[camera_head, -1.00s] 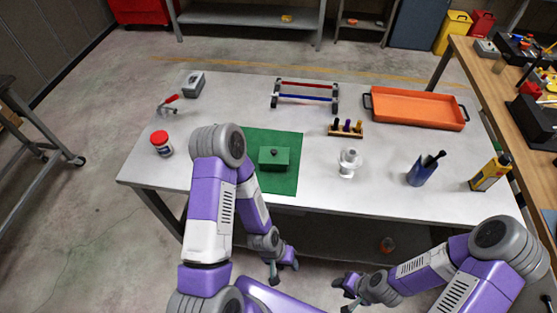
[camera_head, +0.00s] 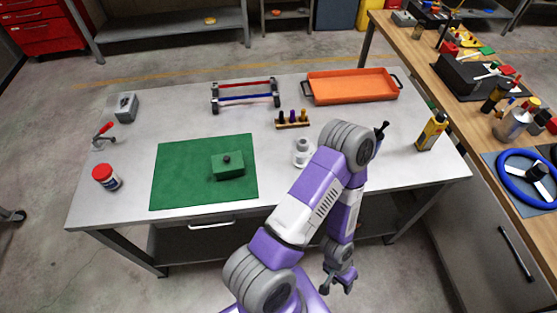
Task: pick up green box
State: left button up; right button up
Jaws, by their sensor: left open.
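The green box (camera_head: 228,167), with a dark knob on top, sits on the right part of a green mat (camera_head: 178,185) on the white table (camera_head: 130,213). My left arm comes up from the bottom middle, right of the mat. My left gripper (camera_head: 338,288) hangs low in front of the table, to the right of and below the box. It is open and apart from the box. My right gripper is out of the picture.
A white-capped jar (camera_head: 302,152), a peg block (camera_head: 293,120), a wheeled rack (camera_head: 245,97) and an orange tray (camera_head: 352,86) stand right of or behind the mat. A red-lidded jar (camera_head: 106,178) stands left. A wooden bench (camera_head: 455,100) borders the right.

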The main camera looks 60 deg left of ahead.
aim_at(229, 175)
jog(key=z, duration=0.25)
jog(key=k, duration=1)
jog(key=u, duration=1.25)
